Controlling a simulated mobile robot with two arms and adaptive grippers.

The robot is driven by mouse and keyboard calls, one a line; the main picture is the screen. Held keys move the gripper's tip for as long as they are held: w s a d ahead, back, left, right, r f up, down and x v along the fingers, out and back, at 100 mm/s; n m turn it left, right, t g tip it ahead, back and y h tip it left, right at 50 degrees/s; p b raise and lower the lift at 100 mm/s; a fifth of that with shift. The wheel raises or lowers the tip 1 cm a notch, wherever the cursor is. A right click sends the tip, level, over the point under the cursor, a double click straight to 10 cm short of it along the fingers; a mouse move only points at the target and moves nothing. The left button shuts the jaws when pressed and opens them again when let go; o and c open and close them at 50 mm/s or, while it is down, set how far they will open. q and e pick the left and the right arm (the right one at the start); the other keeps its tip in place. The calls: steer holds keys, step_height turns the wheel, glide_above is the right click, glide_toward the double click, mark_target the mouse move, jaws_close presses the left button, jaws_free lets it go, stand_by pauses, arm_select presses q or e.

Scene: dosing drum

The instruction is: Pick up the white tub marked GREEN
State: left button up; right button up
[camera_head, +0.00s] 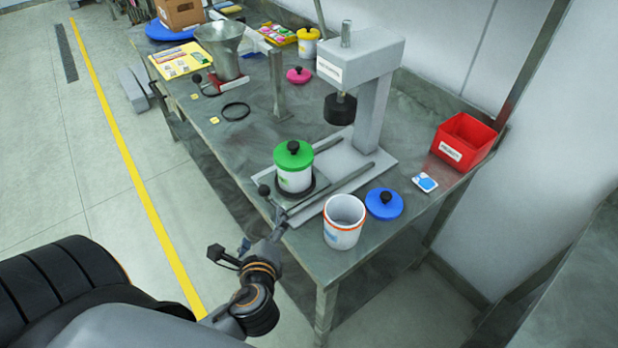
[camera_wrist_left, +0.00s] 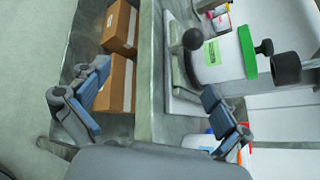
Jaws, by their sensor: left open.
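The white tub with a green lid and black knob (camera_head: 294,182) stands upright on the round seat of the press base (camera_head: 378,172), near the table's front edge. In the left wrist view the tub (camera_wrist_left: 219,68) shows sideways, with a pale green label whose print is too small to read. My left gripper (camera_head: 230,253) is just off the table edge, in front and to the left of the tub. In the left wrist view its fingers (camera_wrist_left: 158,92) are apart with nothing between them, and the tub is beyond the right finger. My right gripper is not in view.
A lever with a black ball (camera_head: 264,190) stands close beside the tub, on my gripper's side. An open white tub (camera_head: 343,238) and a blue lid (camera_head: 384,204) are to the right. The press head (camera_head: 341,108) hangs behind. Cardboard boxes (camera_wrist_left: 116,84) lie below the tabletop.

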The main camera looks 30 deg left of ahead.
mark_target(289, 174)
arm_select(q)
steer(key=w+d+r+m+t, duration=0.1)
steer(key=r+m, duration=0.1)
steer(key=m, duration=0.1)
steer(key=d+r+m+t, duration=0.1)
steer(key=r+m+t, duration=0.1)
steer(key=m, duration=0.2)
steer(key=w+d+r+m+t, duration=0.1)
steer(key=r+m+t, duration=0.1)
steer(key=m, duration=0.1)
steer(key=shift+w+h, duration=0.35)
steer(key=shift+h, duration=0.05)
steer(key=shift+m, duration=0.5)
steer(key=x, duration=0.2)
steer(key=p+x, duration=0.1)
steer(key=x, duration=0.5)
steer(key=shift+w+d+r+p, duration=0.1)
steer(key=shift+w+r+p, duration=0.1)
steer(key=shift+r+p, duration=0.1)
steer(key=x, duration=0.1)
steer(key=p+x, duration=0.1)
steer(key=x, duration=0.3)
steer(key=shift+d+r, duration=0.2)
steer(key=shift+d, duration=0.15)
steer(key=shift+w+a+f, duration=0.1)
steer(key=shift+w+a, duration=0.05)
steer(key=shift+w, duration=0.2)
steer(key=shift+c, duration=0.2)
steer(key=c, duration=1.1)
